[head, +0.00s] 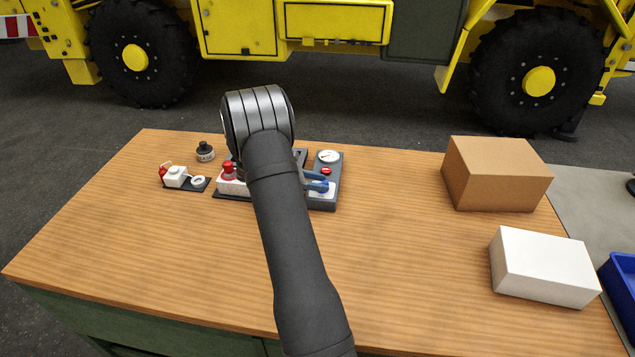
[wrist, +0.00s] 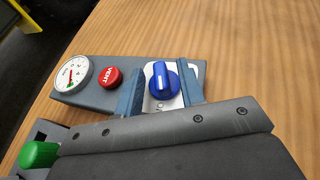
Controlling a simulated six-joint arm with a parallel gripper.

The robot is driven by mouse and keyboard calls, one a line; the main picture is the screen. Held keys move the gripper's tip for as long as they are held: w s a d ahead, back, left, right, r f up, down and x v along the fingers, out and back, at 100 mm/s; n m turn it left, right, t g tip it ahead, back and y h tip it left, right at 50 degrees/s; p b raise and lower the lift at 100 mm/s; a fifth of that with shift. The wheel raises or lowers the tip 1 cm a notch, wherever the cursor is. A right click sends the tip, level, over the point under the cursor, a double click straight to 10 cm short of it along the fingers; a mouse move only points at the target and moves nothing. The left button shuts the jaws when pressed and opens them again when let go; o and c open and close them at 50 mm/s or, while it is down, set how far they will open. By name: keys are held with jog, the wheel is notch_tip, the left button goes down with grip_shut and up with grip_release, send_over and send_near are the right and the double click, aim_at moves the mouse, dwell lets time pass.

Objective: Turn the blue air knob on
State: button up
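The blue air knob (wrist: 164,82) sits on a white label plate at one end of a grey panel. My gripper (wrist: 160,88) is open, with one blue-grey finger on each side of the knob. The right finger is very close to the knob; I cannot tell whether it touches. A gap shows at the left finger. In the head view my arm covers part of the panel, and the knob (head: 322,190) shows just below the fingers (head: 317,181).
The panel also carries a red VENT button (wrist: 109,78) and a round gauge (wrist: 73,73). A green handle (wrist: 38,155) is at lower left. A small white-and-red item (head: 175,175) and black cap (head: 205,151) lie left. Brown (head: 495,172) and white (head: 543,267) boxes stand right.

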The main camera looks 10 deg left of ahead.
notch_tip(320, 180, up, 4)
jog(key=shift+r, duration=0.25)
jog(key=s+d+r, duration=0.4)
jog(key=d+r, duration=0.2)
jog(key=d, duration=0.5)
jog(key=shift+r, duration=0.3)
jog(key=shift+o, duration=0.4)
